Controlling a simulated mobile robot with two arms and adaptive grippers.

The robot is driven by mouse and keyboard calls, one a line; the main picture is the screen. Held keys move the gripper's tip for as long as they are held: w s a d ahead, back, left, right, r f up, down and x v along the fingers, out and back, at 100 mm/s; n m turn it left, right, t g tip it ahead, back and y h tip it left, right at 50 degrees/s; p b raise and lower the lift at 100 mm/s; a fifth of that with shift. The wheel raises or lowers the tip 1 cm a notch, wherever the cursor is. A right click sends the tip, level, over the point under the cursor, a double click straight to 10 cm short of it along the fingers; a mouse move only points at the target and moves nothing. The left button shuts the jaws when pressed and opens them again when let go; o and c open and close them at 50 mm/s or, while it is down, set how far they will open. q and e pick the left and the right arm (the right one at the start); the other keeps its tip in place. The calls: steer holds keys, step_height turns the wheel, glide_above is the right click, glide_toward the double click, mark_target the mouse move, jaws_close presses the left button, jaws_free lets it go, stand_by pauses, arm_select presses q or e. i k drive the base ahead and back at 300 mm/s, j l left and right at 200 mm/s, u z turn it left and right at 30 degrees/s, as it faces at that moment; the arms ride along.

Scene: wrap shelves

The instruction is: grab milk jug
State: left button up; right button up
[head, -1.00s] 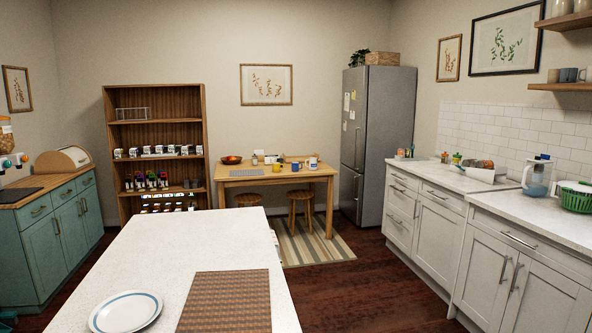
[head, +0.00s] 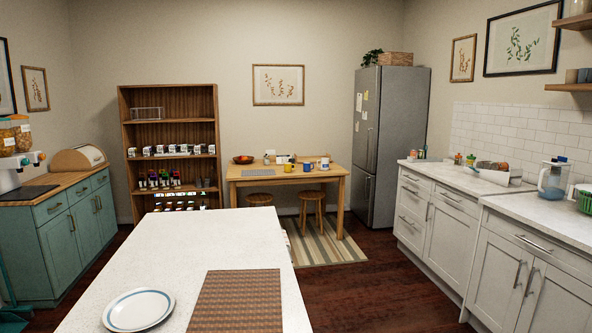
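I cannot pick out a milk jug for certain. A small white container (head: 325,164) stands at the right end of the wooden table (head: 250,180), too small to identify. A clear pitcher with a blue tint (head: 551,182) stands on the right white counter. The grey fridge (head: 388,150) is closed at the back right, and its inside is hidden. Neither of my grippers is in view.
A white-topped island (head: 215,240) fills the foreground, with a plate (head: 138,310) and a woven mat (head: 236,302). A wooden shelf (head: 172,105) stands at the back. Dark floor (head: 370,285) lies open between the island and the right white cabinets (head: 500,270).

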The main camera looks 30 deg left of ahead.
mark_target(324, 162)
steer(key=i+l+z, duration=0.1)
steer(key=l, duration=0.2)
steer(key=i+l+z, duration=0.1)
steer(key=l, duration=0.2)
steer(key=i+l+u, duration=0.15)
steer(key=i+l, duration=0.45)
steer(key=i+l+u, duration=0.15)
steer(key=i+l, duration=0.4)
steer(key=l, duration=0.15)
steer(key=i+j+u, duration=0.2)
steer(key=i+u, duration=0.55)
steer(key=i, duration=0.25)
steer(key=i+l+u, duration=0.15)
steer(key=i+u, duration=0.25)
steer(key=i, duration=1.8)
steer(key=i+z, duration=0.2)
steer(key=i, duration=0.65)
steer(key=i+j+z, duration=0.15)
steer(key=i, duration=0.65)
